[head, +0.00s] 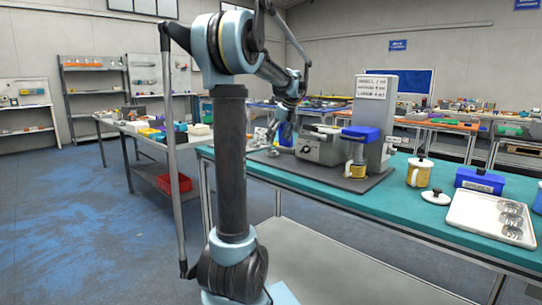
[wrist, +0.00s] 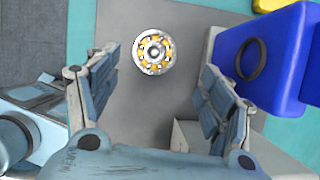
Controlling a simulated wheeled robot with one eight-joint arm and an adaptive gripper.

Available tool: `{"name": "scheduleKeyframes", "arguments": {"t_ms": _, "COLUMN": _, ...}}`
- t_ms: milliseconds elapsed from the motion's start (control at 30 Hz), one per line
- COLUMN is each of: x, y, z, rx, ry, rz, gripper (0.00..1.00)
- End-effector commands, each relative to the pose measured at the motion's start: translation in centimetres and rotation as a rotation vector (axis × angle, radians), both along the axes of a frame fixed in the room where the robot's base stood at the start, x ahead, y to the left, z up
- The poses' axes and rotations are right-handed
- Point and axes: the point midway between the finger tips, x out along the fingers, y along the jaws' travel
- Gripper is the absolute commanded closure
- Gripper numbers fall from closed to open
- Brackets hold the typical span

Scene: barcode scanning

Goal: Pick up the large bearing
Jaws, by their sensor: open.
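A round metal bearing (wrist: 154,50) with orange-yellow balls or cage parts lies on a grey mat (wrist: 125,20) in the wrist view. My gripper (wrist: 157,66) is open. Its two fingers stand apart on the left and right of the bearing in the picture, and nothing is between them in their grasp. The height of the fingers above the bearing is hard to tell. In the head view my gripper (head: 281,134) hangs over the left end of the teal workbench (head: 425,225), where the bearing is too small to make out clearly.
A blue block (wrist: 268,50) with a dark ring stands close to the right finger. A grey machine (head: 322,146) stands on the mat.

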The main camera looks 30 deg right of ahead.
Motion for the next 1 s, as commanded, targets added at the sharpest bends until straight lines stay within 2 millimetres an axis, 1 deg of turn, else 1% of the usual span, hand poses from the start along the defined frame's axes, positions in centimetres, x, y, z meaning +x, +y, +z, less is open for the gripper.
{"name": "scheduleKeyframes", "arguments": {"t_ms": 33, "x": 0.2, "y": 0.1, "z": -0.5, "rx": 0.0, "ry": 0.0, "rz": 0.001, "gripper": 0.26}}
{"name": "scheduleKeyframes", "arguments": {"t_ms": 267, "x": 0.7, "y": 0.4, "z": -1.6, "rx": 0.0, "ry": 0.0, "rz": 0.002, "gripper": 0.26}}
{"name": "scheduleKeyframes", "arguments": {"t_ms": 500, "x": 1.9, "y": 1.2, "z": -4.5, "rx": 0.0, "ry": 0.0, "rz": 0.002, "gripper": 0.26}}
{"name": "scheduleKeyframes", "arguments": {"t_ms": 600, "x": 2.2, "y": 1.3, "z": -5.3, "rx": -0.001, "ry": 0.0, "rz": 0.002, "gripper": 0.26}}
{"name": "scheduleKeyframes", "arguments": {"t_ms": 700, "x": 2.3, "y": 1.4, "z": -5.7, "rx": -0.001, "ry": 0.0, "rz": 0.002, "gripper": 0.26}}
{"name": "scheduleKeyframes", "arguments": {"t_ms": 900, "x": 2.3, "y": 1.3, "z": -5.7, "rx": 0.0, "ry": 0.0, "rz": 0.001, "gripper": 0.26}}
{"name": "scheduleKeyframes", "arguments": {"t_ms": 933, "x": 2.3, "y": 1.3, "z": -5.7, "rx": 0.0, "ry": 0.0, "rz": 0.001, "gripper": 0.31}}
{"name": "scheduleKeyframes", "arguments": {"t_ms": 967, "x": 2.3, "y": 1.3, "z": -5.7, "rx": 0.0, "ry": 0.0, "rz": 0.001, "gripper": 0.37}}
{"name": "scheduleKeyframes", "arguments": {"t_ms": 1000, "x": 2.3, "y": 1.3, "z": -5.7, "rx": 0.0, "ry": 0.0, "rz": 0.001, "gripper": 0.46}}
